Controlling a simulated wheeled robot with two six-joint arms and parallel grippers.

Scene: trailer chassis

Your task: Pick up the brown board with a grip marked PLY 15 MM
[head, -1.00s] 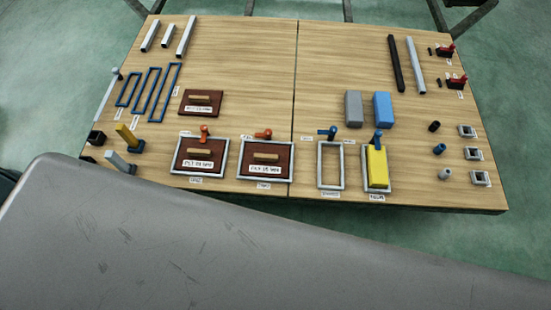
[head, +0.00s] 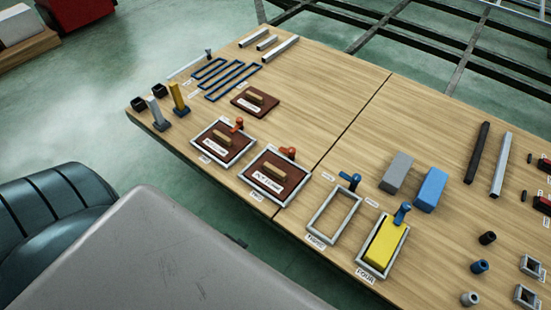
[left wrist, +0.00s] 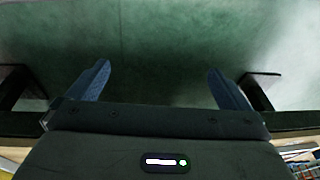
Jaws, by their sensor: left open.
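Three brown boards, each with a pale wooden grip and a white label, lie on the left half of the wooden table. One brown board (head: 241,104) lies loose behind the other two. Another brown board (head: 214,150) sits inside a grey frame, and a third brown board (head: 265,184) sits inside the neighbouring grey frame. The labels are too small to read surely, so I cannot tell which says PLY 15 MM. My left gripper (left wrist: 160,85) is open and empty in the left wrist view, over green floor. My right gripper is not in view.
Orange clamps (head: 287,152) stand at the framed boards. To the right are an empty grey frame (head: 313,231), a yellow block (head: 385,246) in a frame, and grey and blue blocks (head: 431,189). Blue frames (head: 236,80) lie behind left. A dark chair (head: 55,220) stands at left.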

